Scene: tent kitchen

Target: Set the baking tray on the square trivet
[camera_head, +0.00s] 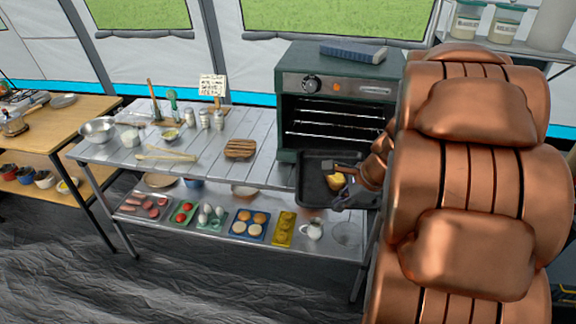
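The dark baking tray (316,192) is in front of the oven at the right end of the metal table. A small golden-brown food item (336,181) lies on it. My gripper (341,183) is over the tray's right part, close to that food. My copper arm hides much of the gripper and the tray's right side. I cannot tell whether the fingers are shut on the tray or stand apart. The square trivet (240,149), brown wooden slats, lies on the tabletop left of the oven. Its top is bare.
The green oven (337,90) is open in front, with racks showing. Left of the trivet are wooden utensils (168,154), shakers (204,118) and a metal bowl (99,130). The tabletop between trivet and tray is clear. A lower shelf holds food trays (249,225) and a white jug (313,229).

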